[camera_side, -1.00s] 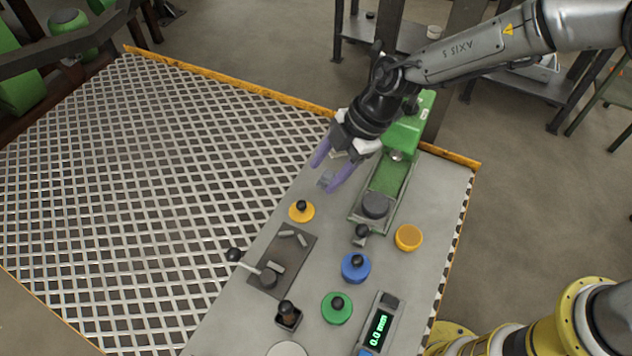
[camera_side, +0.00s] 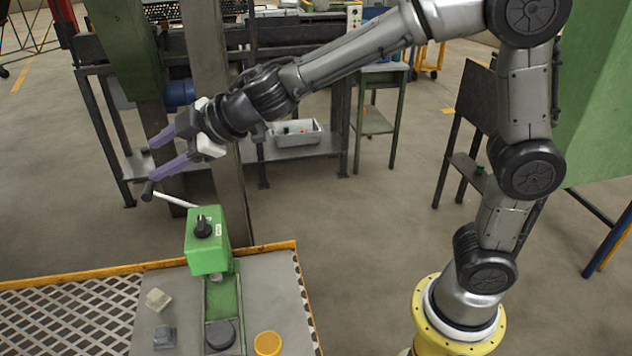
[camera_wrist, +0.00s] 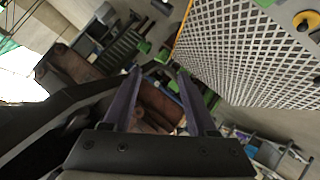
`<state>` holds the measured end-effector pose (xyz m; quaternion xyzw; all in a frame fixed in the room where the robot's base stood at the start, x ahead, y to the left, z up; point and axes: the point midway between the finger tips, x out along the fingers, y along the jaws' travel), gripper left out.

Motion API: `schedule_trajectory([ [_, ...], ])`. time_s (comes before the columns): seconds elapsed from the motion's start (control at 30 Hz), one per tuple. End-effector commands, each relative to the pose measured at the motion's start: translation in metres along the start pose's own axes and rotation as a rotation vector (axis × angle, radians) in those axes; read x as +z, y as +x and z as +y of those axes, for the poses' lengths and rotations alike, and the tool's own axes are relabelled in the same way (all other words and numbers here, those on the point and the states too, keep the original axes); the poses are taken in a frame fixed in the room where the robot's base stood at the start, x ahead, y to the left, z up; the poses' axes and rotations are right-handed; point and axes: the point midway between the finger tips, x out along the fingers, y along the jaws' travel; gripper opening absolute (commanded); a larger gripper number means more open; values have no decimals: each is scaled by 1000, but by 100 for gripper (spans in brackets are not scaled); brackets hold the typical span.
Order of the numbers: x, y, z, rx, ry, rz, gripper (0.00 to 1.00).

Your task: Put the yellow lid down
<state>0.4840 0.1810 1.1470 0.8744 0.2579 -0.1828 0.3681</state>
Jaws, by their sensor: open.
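The yellow lid (camera_wrist: 304,22) with its black knob shows at the top right corner of the wrist view, lying on the bench beside the grating. It is outside the side view. A yellow round piece without a knob (camera_side: 267,343) is on the bench at the bottom of the side view. My gripper (camera_side: 153,158) is raised above and behind the green press, well away from the lid. Its two purple fingers are spread with nothing between them; the wrist view also shows the empty gap of my gripper (camera_wrist: 159,72).
The green press (camera_side: 207,240) stands at the bench's far edge, its white lever (camera_side: 172,199) just below my fingers. A dark disc (camera_side: 220,335) lies in its channel. A pale block (camera_side: 157,299) and a grey block (camera_side: 165,338) lie left of it. A rack stands behind.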

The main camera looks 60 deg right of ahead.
Motion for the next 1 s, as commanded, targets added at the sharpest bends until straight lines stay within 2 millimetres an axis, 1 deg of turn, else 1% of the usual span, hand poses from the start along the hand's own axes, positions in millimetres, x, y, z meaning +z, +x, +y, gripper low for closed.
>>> schedule_trajectory([
  [0.03,14,-27,25,89,66,-34,58],
  [0.07,24,-41,37,135,104,-58,58],
  [0.1,39,-61,49,190,156,-98,58],
  [0.17,64,-91,62,259,238,-161,58],
  [0.2,81,-112,66,297,292,-206,58],
  [0.23,94,-126,67,319,334,-241,58],
  [0.27,107,-142,66,337,377,-277,58],
  [0.3,124,-160,61,352,433,-325,58],
  [0.37,149,-188,48,361,520,-395,58],
  [0.4,164,-205,35,355,577,-439,58],
  [0.47,183,-228,12,330,661,-498,58],
  [0.5,193,-241,-5,305,712,-530,58],
  [0.57,204,-256,-32,258,781,-568,58],
  [0.6,208,-264,-48,225,820,-586,58],
  [0.7,213,-278,-81,146,893,-610,58],
  [0.73,213,-280,-89,127,906,-612,58],
  [0.83,213,-285,-105,82,937,-617,58],
  [0.9,212,-286,-110,68,946,-619,58],
  [1.0,212,-286,-111,65,947,-619,58],
])
